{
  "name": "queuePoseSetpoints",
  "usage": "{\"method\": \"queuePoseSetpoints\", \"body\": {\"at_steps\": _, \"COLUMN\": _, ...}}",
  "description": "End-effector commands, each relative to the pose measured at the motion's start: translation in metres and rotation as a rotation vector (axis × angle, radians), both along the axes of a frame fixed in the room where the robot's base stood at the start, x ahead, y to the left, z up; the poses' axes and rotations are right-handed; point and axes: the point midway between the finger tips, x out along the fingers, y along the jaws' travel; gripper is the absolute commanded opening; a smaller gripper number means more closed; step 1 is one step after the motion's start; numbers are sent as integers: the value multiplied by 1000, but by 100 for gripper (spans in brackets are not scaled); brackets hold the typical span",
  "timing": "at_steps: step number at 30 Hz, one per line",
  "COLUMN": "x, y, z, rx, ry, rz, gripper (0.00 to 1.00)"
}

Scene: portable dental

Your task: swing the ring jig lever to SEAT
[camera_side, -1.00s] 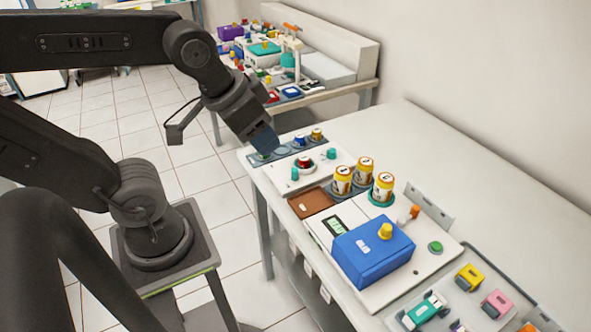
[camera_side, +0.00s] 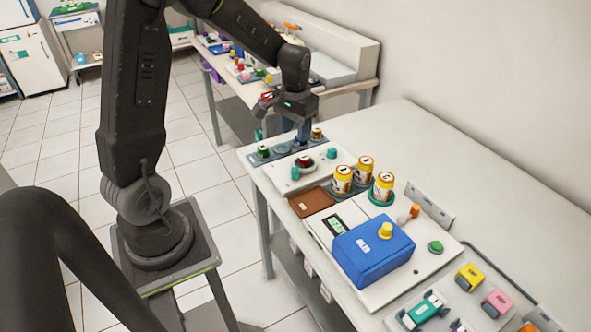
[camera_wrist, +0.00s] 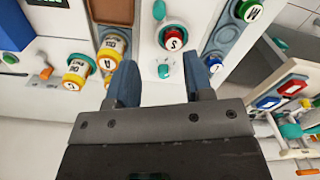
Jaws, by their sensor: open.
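A teal knob (camera_wrist: 163,70) with a small pale pointer, seemingly the lever, stands on one side of the red piece. Another teal knob (camera_wrist: 159,10) stands on the opposite side. No SEAT label is readable. My gripper (camera_wrist: 163,82) is open and empty, pointing down. In the wrist view the lever knob appears between its fingers; contact cannot be told.
A grey rack (camera_side: 283,151) beside the jig holds green, blue and yellow pieces. Several yellow-and-white jars (camera_side: 365,170) stand near a brown tray (camera_side: 310,202). A blue box (camera_side: 372,252) sits farther right. The bench behind the jars is clear.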

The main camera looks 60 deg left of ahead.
Motion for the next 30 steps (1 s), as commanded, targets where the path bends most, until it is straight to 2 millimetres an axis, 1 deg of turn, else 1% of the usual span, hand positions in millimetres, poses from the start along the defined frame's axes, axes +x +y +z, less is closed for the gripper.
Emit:
{"method": "queuePoseSetpoints", "body": {"at_steps": 5, "x": -1, "y": -1, "z": -25, "rx": -2, "ry": 6, "rz": -1, "gripper": 47}}
{"method": "queuePoseSetpoints", "body": {"at_steps": 12, "x": -1, "y": -1, "z": -75, "rx": -2, "ry": 6, "rz": -1, "gripper": 47}}
{"method": "queuePoseSetpoints", "body": {"at_steps": 18, "x": -1, "y": -1, "z": -111, "rx": -1, "ry": 4, "rz": -1, "gripper": 47}}
{"method": "queuePoseSetpoints", "body": {"at_steps": 21, "x": -1, "y": -1, "z": -122, "rx": -1, "ry": 3, "rz": -1, "gripper": 47}}
{"method": "queuePoseSetpoints", "body": {"at_steps": 24, "x": -1, "y": -1, "z": -130, "rx": 0, "ry": 1, "rz": -1, "gripper": 47}}
{"method": "queuePoseSetpoints", "body": {"at_steps": 30, "x": 0, "y": -1, "z": -134, "rx": 0, "ry": -1, "rz": -1, "gripper": 47}}
